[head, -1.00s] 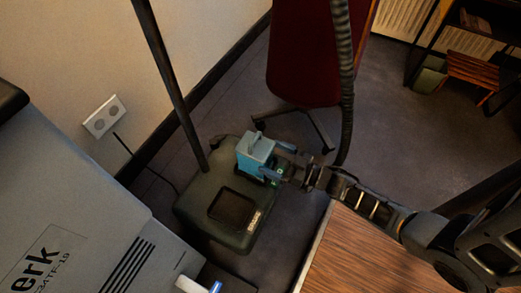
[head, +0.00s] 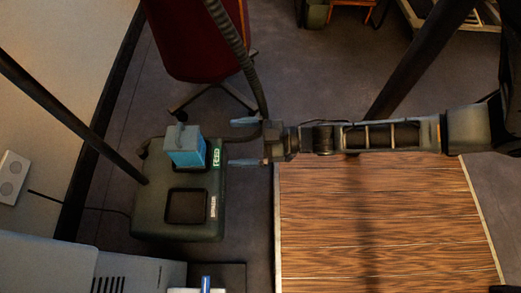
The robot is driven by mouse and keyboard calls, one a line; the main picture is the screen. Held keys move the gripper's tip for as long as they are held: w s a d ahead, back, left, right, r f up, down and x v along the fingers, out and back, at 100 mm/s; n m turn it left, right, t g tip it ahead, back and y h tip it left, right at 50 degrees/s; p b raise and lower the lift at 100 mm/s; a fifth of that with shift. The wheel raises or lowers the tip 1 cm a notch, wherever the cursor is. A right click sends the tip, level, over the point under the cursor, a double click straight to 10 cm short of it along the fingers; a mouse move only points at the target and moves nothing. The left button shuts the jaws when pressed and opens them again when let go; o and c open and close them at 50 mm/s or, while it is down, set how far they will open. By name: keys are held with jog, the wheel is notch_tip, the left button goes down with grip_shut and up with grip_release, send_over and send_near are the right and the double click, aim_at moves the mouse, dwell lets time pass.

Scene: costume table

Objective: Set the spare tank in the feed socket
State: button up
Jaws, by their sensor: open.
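The blue tank (head: 185,147) with a grey top stands upright at the rear position of the dark green base unit (head: 150,220), beside a small green label (head: 216,156). It hides the feed socket under it, and I cannot tell how deep it sits. The front socket (head: 187,206), beside a label that seems to read SPARE, is an empty dark square recess. My gripper (head: 244,142) is open and empty to the right of the tank. Its two fingers point left at the tank, with a clear gap between.
A dark pole (head: 70,120) and a ribbed hose (head: 232,40) rise by the base unit. A red chair (head: 185,40) stands behind. A wooden tabletop (head: 380,225) lies under my arm, and a grey machine (head: 45,265) is at the lower left.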

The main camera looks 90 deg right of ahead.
jog(key=s+a+r+m+g, duration=0.1)
jog(key=s+a+r, duration=0.1)
jog(key=a+r, duration=0.4)
jog(key=s+a+r+g, duration=0.1)
jog(key=s+a+r, duration=0.2)
jog(key=a+r, duration=0.4)
notch_tip(320, 180, up, 6)
jog(key=shift+r+m, duration=0.15)
jog(key=shift+m, duration=0.25)
jog(key=shift+s, duration=0.1)
dwell(1.2)
